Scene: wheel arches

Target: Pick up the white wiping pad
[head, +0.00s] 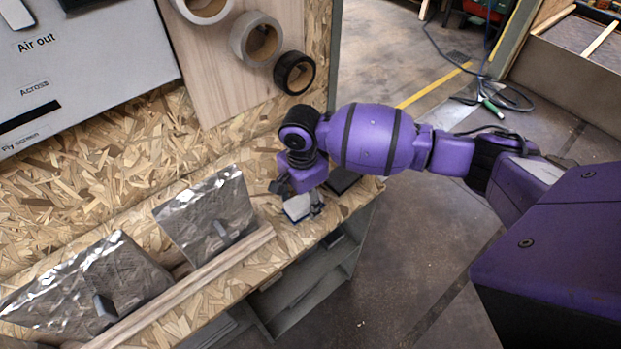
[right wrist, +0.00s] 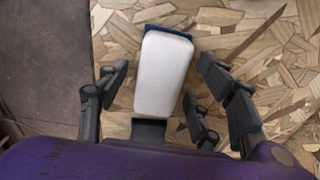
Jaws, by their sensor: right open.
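The white wiping pad (right wrist: 162,72) lies on the chipboard worktop, with a blue edge showing at its far end in the right wrist view. In the head view the pad (head: 296,208) shows only in part below my right gripper (head: 301,200), which hides the rest. My right gripper (right wrist: 160,95) is open, with its fingers on either side of the pad's near part and apart from it. My left gripper is not in view.
Two foil-covered panels (head: 205,215) with small grey blocks stand behind a wooden strip (head: 190,285) on the worktop. A dark flat block (head: 343,180) lies right of my gripper. Tape rolls (head: 256,38) hang on the back board. The worktop's front edge is close.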

